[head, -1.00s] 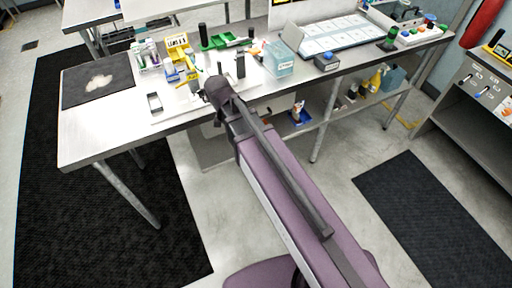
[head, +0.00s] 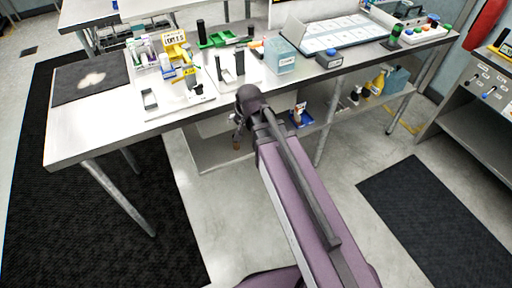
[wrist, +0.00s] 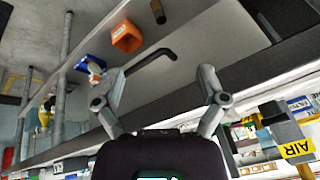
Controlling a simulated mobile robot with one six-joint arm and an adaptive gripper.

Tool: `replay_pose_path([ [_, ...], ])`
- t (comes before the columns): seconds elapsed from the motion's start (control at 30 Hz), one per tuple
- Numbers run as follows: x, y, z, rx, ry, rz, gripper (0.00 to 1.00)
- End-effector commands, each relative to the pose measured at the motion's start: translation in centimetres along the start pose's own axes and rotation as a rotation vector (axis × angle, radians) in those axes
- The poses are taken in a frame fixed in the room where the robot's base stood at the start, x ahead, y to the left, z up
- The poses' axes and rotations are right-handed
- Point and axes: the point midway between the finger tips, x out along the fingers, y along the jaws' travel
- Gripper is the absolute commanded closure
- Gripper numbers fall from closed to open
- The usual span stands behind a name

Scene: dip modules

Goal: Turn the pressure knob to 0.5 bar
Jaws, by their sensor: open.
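I cannot make out a pressure knob or its scale for certain in either view. My gripper (head: 239,126) is in front of the bench's front edge, partly hidden by my own arm. In the wrist view my gripper (wrist: 162,73) has its two fingers spread wide with nothing between them.
The steel bench (head: 110,135) carries small fixtures, a light-blue box (head: 281,58) and a white tray (head: 334,36). Its lower shelf (head: 215,150) holds a blue bin (head: 299,119) and bottles. A control panel (head: 490,85) stands at the right. Floor between them is clear.

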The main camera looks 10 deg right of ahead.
Motion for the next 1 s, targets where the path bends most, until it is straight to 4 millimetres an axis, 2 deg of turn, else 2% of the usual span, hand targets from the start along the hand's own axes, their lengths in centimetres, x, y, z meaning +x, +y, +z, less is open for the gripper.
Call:
replay_pose_path([
  [0.1,1.2,1.4,0.9,0.034,-0.034,-0.005,0.09],
  [0.6,3.8,5.7,3.9,0.161,-0.177,-0.036,0.09],
  [1.0,4.3,6.9,4.9,0.2,-0.225,-0.049,0.09],
])
